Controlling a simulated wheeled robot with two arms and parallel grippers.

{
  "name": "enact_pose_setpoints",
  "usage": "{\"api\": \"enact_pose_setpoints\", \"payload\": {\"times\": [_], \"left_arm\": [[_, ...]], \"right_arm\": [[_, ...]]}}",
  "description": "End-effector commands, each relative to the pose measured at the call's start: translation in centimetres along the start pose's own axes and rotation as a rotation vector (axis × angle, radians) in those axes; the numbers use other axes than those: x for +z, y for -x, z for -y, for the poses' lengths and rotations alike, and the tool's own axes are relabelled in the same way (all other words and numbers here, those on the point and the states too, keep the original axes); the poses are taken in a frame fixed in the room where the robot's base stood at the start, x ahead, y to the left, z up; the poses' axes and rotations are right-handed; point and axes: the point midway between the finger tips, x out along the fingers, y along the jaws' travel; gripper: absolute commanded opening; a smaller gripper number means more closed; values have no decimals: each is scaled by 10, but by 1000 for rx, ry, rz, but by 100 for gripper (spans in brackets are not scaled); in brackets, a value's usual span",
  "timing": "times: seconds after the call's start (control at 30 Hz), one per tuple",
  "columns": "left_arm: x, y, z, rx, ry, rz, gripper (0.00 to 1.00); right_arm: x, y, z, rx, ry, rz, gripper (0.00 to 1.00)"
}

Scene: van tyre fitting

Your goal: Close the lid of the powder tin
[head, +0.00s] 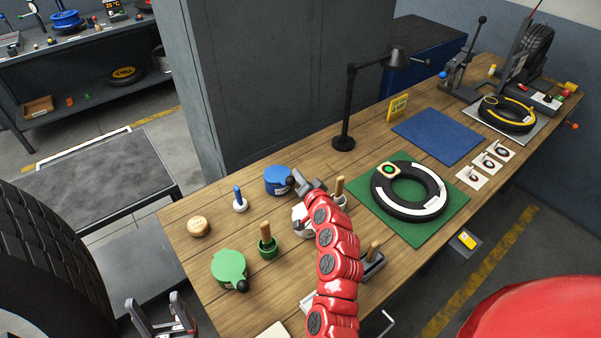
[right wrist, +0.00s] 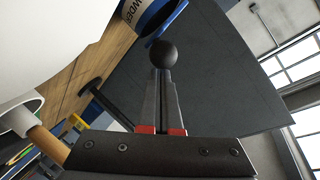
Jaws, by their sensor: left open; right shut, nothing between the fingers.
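The blue powder tin (head: 277,181) stands on the wooden bench, left of the black lamp. Its blue rim (right wrist: 178,19) and part of its lettering show at the top of the right wrist view. A black ball knob (right wrist: 163,53) sits by that rim. I cannot tell how far the lid is open. My right gripper (head: 296,181) is shut and empty, at the right side of the tin. Its fingertips (right wrist: 163,72) are close to the knob; contact is unclear. My left gripper (head: 162,318) is open and empty, off the bench's near left edge.
A green lidded tin (head: 229,266), a green pot with a wooden handle (head: 267,241), a blue-topped white item (head: 239,200) and a round wooden piece (head: 199,226) stand nearby. A tyre (head: 408,190) lies on a green mat. The black lamp (head: 344,142) stands behind.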

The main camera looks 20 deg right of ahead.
Motion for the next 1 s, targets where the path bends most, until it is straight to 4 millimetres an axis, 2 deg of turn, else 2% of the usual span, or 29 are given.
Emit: {"api": "enact_pose_setpoints", "payload": {"times": [0.17, 0.47, 0.87, 1.0], "left_arm": [[1, 4, 0, 0, 0, 0, 69], [7, 41, -2, 0, 0, 0, 69], [6, 38, -2, 0, 0, 0, 69], [6, 37, -2, 0, 0, 0, 69]], "right_arm": [[2, 0, -2, 0, 0, 0, 0], [19, 1, -27, 1, 1, 0, 0], [16, 2, -24, 1, 0, 0, 0], [7, 1, -20, -1, 1, -1, 0]]}}
